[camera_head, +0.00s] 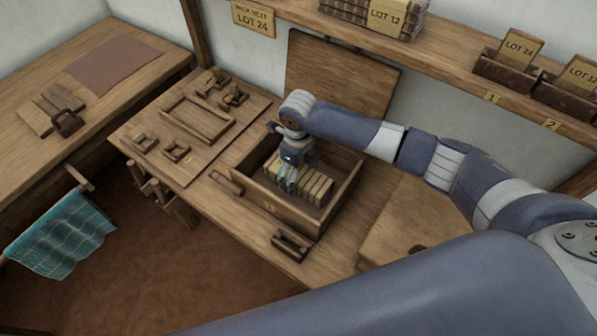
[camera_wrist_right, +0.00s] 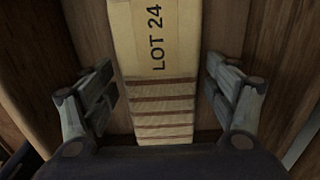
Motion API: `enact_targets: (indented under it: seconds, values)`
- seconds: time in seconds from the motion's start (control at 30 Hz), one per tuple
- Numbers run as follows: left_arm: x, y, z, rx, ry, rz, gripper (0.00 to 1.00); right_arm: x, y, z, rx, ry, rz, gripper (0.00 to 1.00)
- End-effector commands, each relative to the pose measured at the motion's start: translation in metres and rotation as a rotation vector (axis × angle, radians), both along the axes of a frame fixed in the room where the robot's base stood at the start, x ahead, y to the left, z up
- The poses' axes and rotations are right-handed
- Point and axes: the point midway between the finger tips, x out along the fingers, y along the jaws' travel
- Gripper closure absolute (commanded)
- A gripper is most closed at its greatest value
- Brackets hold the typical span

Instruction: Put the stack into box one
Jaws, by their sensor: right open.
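The stack, pale pieces in a row, lies in an open wooden tray (camera_head: 345,200) on the bench in the head view. Its visible part (camera_head: 315,187) is right of my right gripper (camera_head: 287,186), which points down into the tray and hides some of it. In the right wrist view, my right gripper (camera_wrist_right: 160,88) is open, with a finger on each side of a pale stack (camera_wrist_right: 165,85) marked LOT 24 with dark bands. Gaps show at both sides. Box one (camera_head: 500,71) is a dark box above tag 1, with a LOT 24 card. My left gripper is not in view.
Box two (camera_head: 565,97), with a LOT 12 card, stands right of box one on the wall shelf (camera_head: 460,65). A wire rack (camera_head: 375,18) of LOT 12 goods is further left. Small wooden frames (camera_head: 200,118) lie on the bench left of the tray.

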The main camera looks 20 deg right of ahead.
Motion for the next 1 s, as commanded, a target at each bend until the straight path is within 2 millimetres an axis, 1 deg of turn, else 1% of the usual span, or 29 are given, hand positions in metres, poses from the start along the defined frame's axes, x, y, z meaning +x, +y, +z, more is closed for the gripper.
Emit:
enact_targets:
  seconds: [0.07, 0.17, 0.23, 0.5, 0.6, 0.7, 0.83, 1.0]
  values:
    - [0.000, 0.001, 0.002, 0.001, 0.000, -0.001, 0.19, 0.000, 0.000, 0.003, 0.000, 0.000, 0.000, 0.20]
    - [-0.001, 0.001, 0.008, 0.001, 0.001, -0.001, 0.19, 0.000, 0.000, 0.014, 0.001, -0.001, 0.000, 0.20]
    - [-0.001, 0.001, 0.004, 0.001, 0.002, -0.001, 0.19, 0.001, 0.000, 0.022, 0.001, -0.003, 0.001, 0.20]
    - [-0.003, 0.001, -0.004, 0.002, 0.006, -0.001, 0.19, 0.002, 0.000, 0.082, 0.000, -0.005, 0.001, 0.20]
    - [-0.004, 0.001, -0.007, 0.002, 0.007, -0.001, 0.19, 0.001, 0.000, 0.102, 0.001, -0.004, 0.002, 0.20]
    - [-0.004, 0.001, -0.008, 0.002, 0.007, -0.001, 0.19, 0.001, 0.000, 0.117, 0.001, -0.003, 0.000, 0.20]
    - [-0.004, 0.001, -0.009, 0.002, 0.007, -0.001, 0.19, 0.000, 0.000, 0.128, 0.001, -0.001, 0.001, 0.20]
    - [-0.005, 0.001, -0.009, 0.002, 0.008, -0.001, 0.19, 0.000, 0.000, 0.132, -0.001, 0.001, 0.000, 0.20]
